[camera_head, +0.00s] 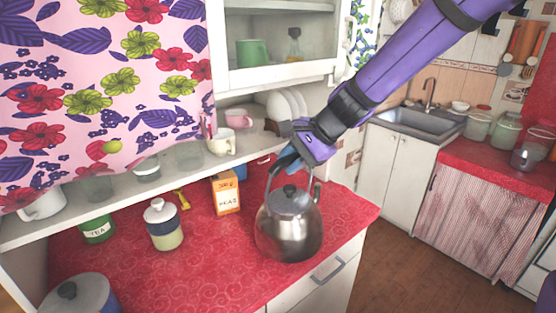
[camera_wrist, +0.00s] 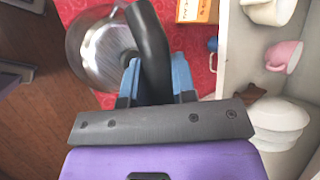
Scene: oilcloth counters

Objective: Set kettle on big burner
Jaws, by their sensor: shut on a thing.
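My gripper (camera_head: 287,164) is shut on the top of the kettle's handle, reaching in from the upper right. In the wrist view the blue fingers of my gripper (camera_wrist: 157,80) close around the dark handle, with the kettle (camera_wrist: 92,48) beyond at the upper left. No burner shows in either view.
A shelf (camera_head: 120,185) with cups overhangs the back. A sink (camera_head: 418,120) and another red counter (camera_head: 500,158) stand across open floor.

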